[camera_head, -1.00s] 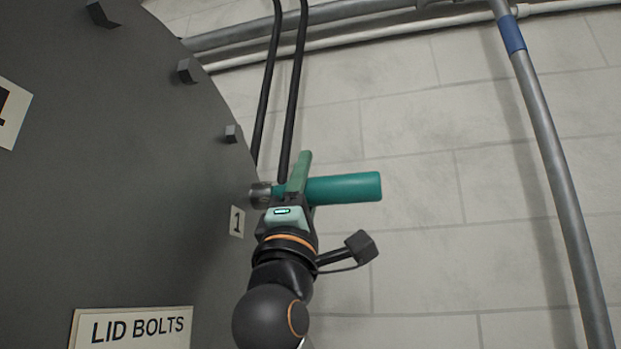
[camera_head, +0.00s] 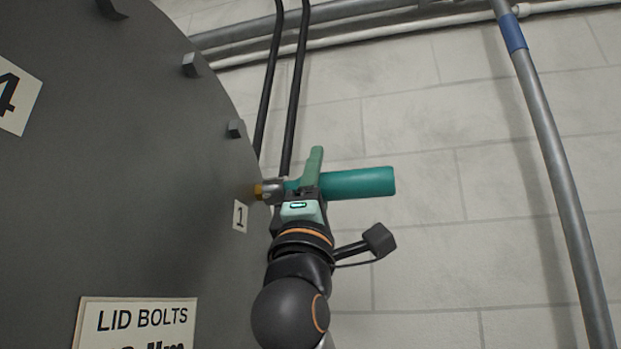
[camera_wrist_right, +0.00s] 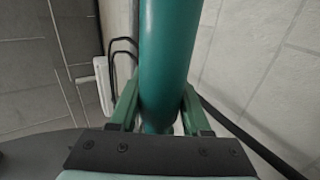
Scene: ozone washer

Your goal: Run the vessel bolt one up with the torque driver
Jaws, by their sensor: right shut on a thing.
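The torque driver (camera_head: 358,182) is a teal cylinder lying nearly level, with a metal socket (camera_head: 274,189) on its left end. My right gripper (camera_head: 309,182) is shut on its body; the right wrist view shows the teal barrel (camera_wrist_right: 166,60) between the two green fingers. A brass-coloured piece (camera_head: 258,191), apparently bolt one, shows between the socket and the lid edge, above the "1" label (camera_head: 240,216). I cannot tell whether the socket still touches it. My left gripper is out of view.
The large dark grey vessel lid (camera_head: 150,170) fills the left, with several grey bolts (camera_head: 236,129) along its rim and a "LID BOLTS" sign (camera_head: 138,318). Black hoses (camera_head: 295,90) hang behind the driver. A grey pipe (camera_head: 555,160) stands at right before the tiled wall.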

